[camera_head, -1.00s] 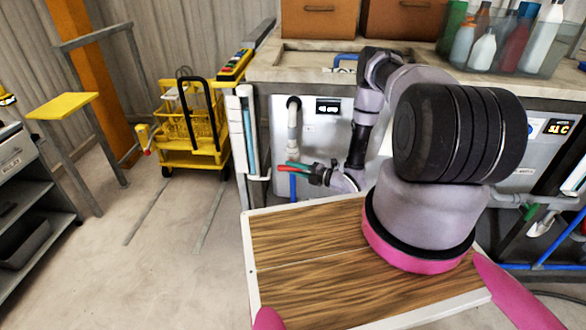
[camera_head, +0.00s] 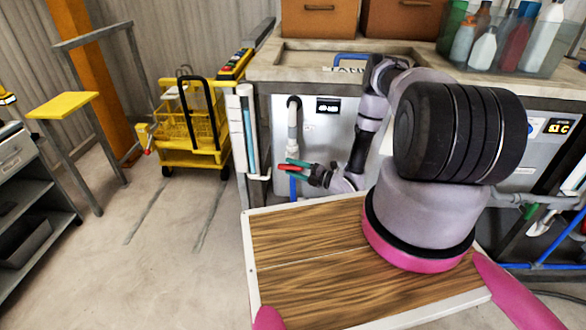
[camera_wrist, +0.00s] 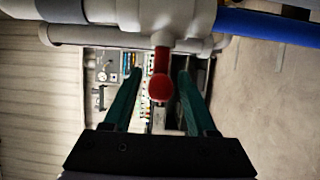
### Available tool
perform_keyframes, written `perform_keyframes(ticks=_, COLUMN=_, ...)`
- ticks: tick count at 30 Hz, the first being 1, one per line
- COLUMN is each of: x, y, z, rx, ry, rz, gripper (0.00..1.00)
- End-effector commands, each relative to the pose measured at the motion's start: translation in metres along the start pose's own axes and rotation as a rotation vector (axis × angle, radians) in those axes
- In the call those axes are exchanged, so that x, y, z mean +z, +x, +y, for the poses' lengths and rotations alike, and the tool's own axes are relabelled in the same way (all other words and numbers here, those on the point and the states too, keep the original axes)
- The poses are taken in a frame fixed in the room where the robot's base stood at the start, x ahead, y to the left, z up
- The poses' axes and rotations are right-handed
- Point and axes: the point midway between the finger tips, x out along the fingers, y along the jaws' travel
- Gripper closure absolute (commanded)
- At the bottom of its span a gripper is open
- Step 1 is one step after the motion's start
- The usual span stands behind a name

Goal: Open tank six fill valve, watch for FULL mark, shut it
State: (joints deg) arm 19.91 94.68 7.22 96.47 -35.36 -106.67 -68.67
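A red valve handle (camera_wrist: 159,88) with a rounded end hangs from a grey pipe in the wrist view. My gripper (camera_wrist: 159,72) is open, its two green fingers on either side of the handle with a gap at each side. In the head view my gripper (camera_head: 293,165) reaches left beside the vertical pipe (camera_head: 293,125) at the tank front, and a little of the red shows by its fingers. A pale upright sight tube (camera_head: 250,128) with a blue-green column stands at the tank's left corner. I cannot read a FULL mark or tank number.
The open tank basin (camera_head: 300,58) is behind my arm. A small display (camera_head: 328,106) sits on its front panel. A yellow cart (camera_head: 190,130) stands to the left, and bare floor lies in front of it. A clear bin of bottles (camera_head: 505,45) is at the upper right.

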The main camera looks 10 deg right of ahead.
Motion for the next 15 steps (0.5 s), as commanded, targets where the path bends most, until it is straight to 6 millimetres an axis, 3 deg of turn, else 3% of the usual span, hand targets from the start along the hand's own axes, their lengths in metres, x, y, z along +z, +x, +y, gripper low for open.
perform_keyframes(ticks=8, x=0.001, y=-0.010, z=0.000, rx=-0.002, ry=0.000, rz=-0.002, gripper=0.43)
perform_keyframes(ticks=15, x=0.001, y=-0.056, z=-0.001, rx=-0.002, ry=0.001, rz=-0.005, gripper=0.43)
